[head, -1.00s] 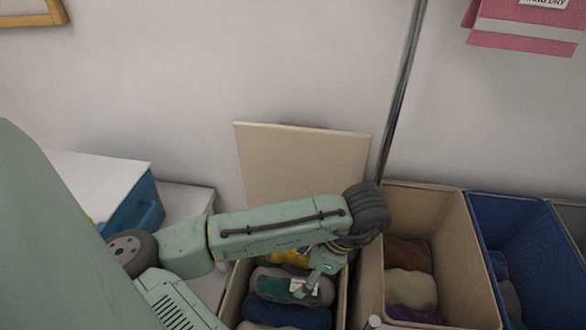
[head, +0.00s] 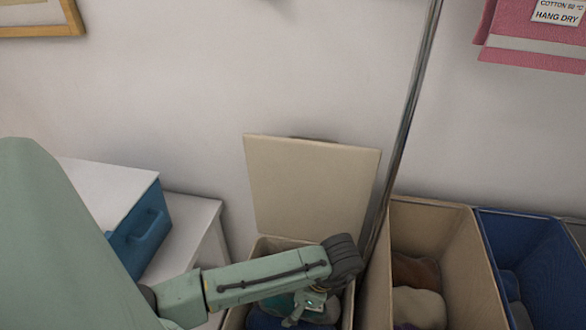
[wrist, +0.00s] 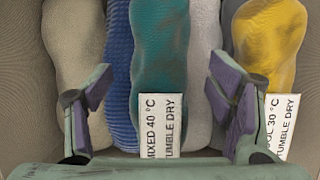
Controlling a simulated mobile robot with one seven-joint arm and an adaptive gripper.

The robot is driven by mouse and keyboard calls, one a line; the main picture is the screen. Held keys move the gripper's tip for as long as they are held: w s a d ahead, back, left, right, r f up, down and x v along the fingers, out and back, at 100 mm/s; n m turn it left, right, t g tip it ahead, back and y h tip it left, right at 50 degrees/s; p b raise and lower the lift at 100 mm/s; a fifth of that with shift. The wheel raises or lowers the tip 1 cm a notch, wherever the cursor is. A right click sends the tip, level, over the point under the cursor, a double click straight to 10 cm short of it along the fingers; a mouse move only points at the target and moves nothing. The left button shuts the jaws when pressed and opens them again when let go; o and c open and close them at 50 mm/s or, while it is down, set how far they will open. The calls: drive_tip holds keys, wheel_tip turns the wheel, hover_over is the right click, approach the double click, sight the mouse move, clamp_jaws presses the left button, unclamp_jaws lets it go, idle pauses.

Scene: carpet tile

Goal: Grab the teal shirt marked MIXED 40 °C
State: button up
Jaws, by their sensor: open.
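The teal shirt (wrist: 158,58) lies rolled in the middle of the wrist view, with a white tag (wrist: 163,125) reading MIXED 40 °C, TUMBLE DRY. My gripper (wrist: 160,95) is open, one finger on each side of the teal shirt and its tag, with nothing held. In the head view my gripper (head: 304,308) points down into a beige bin (head: 345,300). The teal shirt shows there only partly, behind the gripper and arm. I cannot tell whether the fingers touch the cloth.
A blue ribbed roll (wrist: 120,70) and a light grey roll (wrist: 203,60) flank the teal shirt closely. A yellow roll (wrist: 268,45) with a 30 °C tag and a beige roll (wrist: 72,50) lie outside them. The bin's raised lid (head: 310,185) and a metal pole (head: 405,130) stand nearby.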

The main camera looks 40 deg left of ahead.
drive_tip(key=shift+c, duration=0.6)
drive_tip(key=c, duration=1.2)
